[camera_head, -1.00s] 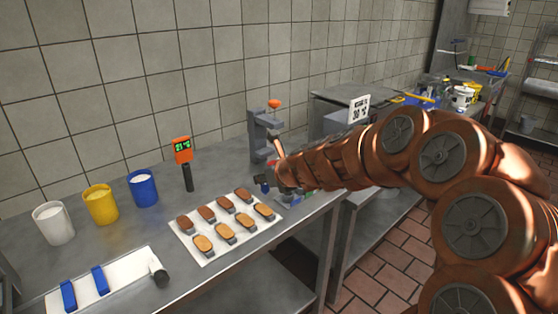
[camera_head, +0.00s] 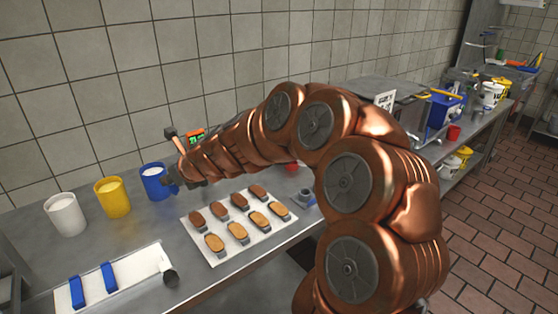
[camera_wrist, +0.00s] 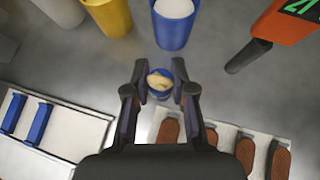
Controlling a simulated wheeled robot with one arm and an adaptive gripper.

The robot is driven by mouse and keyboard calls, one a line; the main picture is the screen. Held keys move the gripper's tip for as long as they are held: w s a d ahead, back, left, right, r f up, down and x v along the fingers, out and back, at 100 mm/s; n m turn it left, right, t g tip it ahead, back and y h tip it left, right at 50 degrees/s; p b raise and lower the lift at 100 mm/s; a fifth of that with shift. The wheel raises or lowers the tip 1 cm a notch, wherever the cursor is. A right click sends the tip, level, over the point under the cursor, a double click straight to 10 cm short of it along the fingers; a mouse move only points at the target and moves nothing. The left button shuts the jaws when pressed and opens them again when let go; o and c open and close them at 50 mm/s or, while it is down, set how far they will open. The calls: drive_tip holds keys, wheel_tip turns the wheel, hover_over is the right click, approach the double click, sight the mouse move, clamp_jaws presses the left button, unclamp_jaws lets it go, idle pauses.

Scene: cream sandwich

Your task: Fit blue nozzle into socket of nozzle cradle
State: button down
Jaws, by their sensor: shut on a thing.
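My gripper (camera_wrist: 160,88) is shut on a small round blue piece, apparently the blue nozzle (camera_wrist: 178,68), with tan material showing in its open top. The wrist view shows it over bare counter, just below the blue cup. In the head view my gripper (camera_head: 177,180) is at the left end of my arm, beside the blue cup; the held piece cannot be made out there. A small grey-blue fixture (camera_head: 306,199) stands right of the pastry sheet and may be the nozzle cradle; its socket is too small to make out. It is well to the right of my gripper.
White (camera_head: 66,215), yellow (camera_head: 113,198) and blue (camera_head: 154,183) cups line the back. An orange display (camera_head: 196,136) is partly behind my arm. A white sheet (camera_head: 222,262) holds several pastries. A white tray (camera_head: 128,284) with two blue blocks lies front left.

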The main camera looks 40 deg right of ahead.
drive_tip(key=s+d+r+m+h+p, duration=0.1)
drive_tip(key=s+d+m+h, duration=0.1)
drive_tip(key=s+d, duration=0.65)
drive_tip(key=s+d+m+h+p, duration=0.2)
drive_tip(key=s+d, duration=0.2)
drive_tip(key=d, duration=0.9)
drive_tip(key=s+d+r+m+h+p, duration=0.1)
drive_tip(key=s+d+m+h, duration=0.1)
drive_tip(key=s+d, duration=0.65)
drive_tip(key=shift+y, duration=0.3)
drive_tip(key=w+d+p, duration=0.1)
drive_tip(key=w+d, duration=0.3)
drive_tip(key=w, duration=0.1)
drive_tip(key=w+d+f, duration=0.1)
drive_tip(key=w+d, duration=0.3)
drive_tip(key=w, duration=0.1)
drive_tip(key=w+d+p, duration=0.1)
drive_tip(key=w+d, duration=0.3)
drive_tip(key=w, duration=0.1)
drive_tip(key=shift+f+p, duration=0.2)
drive_tip(key=shift+p, duration=0.1)
drive_tip(key=shift+f+b, duration=0.3)
drive_tip(key=shift+f, duration=1.45)
drive_tip(key=shift+f, duration=0.15)
drive_tip(key=c, duration=1)
unclamp_jaws()
